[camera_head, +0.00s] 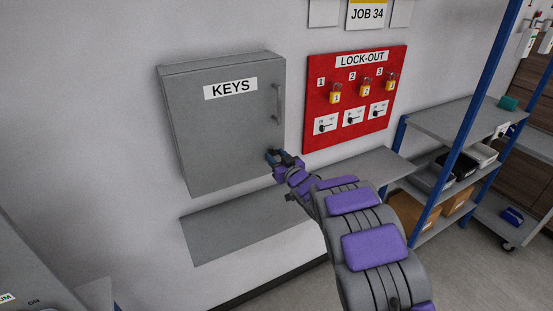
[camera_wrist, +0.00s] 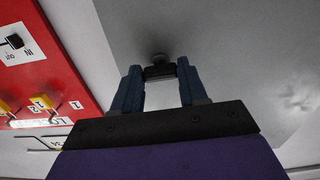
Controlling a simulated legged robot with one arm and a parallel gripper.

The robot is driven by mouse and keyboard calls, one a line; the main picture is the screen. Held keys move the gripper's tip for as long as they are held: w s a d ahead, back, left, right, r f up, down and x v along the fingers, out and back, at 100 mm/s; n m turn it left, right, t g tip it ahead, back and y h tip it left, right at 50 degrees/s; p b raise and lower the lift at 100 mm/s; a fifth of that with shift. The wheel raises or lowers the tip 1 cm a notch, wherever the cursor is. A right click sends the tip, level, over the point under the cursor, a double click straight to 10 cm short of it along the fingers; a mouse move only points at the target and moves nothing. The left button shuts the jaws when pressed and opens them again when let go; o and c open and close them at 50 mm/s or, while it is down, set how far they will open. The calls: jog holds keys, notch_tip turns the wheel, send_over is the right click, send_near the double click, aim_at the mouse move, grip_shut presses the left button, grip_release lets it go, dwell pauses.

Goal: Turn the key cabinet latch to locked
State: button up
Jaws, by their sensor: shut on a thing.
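The grey key cabinet (camera_head: 222,135) is on the wall at left centre in the head view, its door closed and labelled KEYS. My gripper (camera_head: 275,156) is at the lower right of the door. In the wrist view my gripper (camera_wrist: 160,74) has its two blue fingers on either side of a small dark latch handle (camera_wrist: 160,71), and is shut on it. The handle lies crosswise between the fingertips, with a round grey base against the door behind it. In the head view the latch is mostly hidden by my gripper. I cannot read a locked or unlocked mark.
A vertical bar handle (camera_head: 278,104) is on the door above my gripper. A red lock-out board (camera_head: 351,127) with padlocks and switches hangs to the right. A grey shelf (camera_head: 225,232) runs below the cabinet. A blue-posted rack (camera_head: 427,202) stands at right.

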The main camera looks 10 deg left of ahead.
jog(key=n+b, duration=1.6)
jog(key=n, duration=0.1)
jog(key=shift+f, duration=0.2)
jog(key=shift+n, duration=0.3)
jog(key=o, duration=1.1)
jog(key=shift+a+r, duration=0.1)
jog(key=shift+c, duration=0.2)
jog(key=p+v, duration=0.2)
jog(key=v, duration=1.5)
